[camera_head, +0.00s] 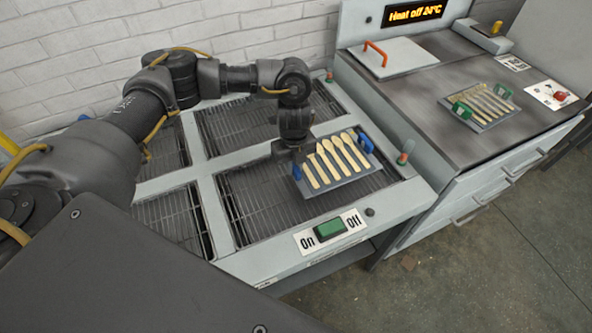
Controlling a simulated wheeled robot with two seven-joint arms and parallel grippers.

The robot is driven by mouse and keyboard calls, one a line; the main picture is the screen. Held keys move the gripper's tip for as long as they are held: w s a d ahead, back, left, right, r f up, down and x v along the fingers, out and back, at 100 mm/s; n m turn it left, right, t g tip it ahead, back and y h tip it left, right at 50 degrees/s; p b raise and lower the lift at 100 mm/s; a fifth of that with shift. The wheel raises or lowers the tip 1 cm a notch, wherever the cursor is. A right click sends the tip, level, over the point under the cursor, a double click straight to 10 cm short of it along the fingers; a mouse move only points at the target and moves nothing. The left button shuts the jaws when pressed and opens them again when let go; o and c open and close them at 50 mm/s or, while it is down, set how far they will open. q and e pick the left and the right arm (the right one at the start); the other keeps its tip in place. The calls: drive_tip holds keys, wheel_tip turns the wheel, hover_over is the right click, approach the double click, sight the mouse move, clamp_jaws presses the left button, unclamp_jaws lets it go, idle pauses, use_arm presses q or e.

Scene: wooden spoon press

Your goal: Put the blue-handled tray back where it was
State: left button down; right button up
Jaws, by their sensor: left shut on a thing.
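The blue-handled tray (341,181) is grey and carries several wooden spoons in a row. It is at the front right grille section of the conveyor-like table. One blue handle (365,143) shows at its right end and the other (298,172) at its left end. My left gripper (296,158) is above the left end, shut on the tray at its left handle; the fingers are mostly hidden by the wrist. I cannot tell whether the tray rests on the grille or hangs just above it. My right gripper is not in view.
A green-handled tray (481,105) with spoons lies on the press counter (440,75) at right. A white plate with an orange handle (397,57) is behind it. The display (414,13) reads "Heat off 24°C". A green switch (330,228) is on the table's front edge. Grille sections (238,123) are clear.

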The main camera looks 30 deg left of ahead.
use_arm(q)
drive_tip(key=shift+w+a+f, duration=0.2)
drive_tip(key=shift+w+f, duration=0.6)
drive_tip(key=shift+f, duration=1.75)
drive_tip(key=c, duration=1.4)
unclamp_jaws()
drive_tip(key=shift+o, duration=0.2)
wheel_tip(320, 180, up, 12)
drive_tip(key=shift+r, duration=0.15)
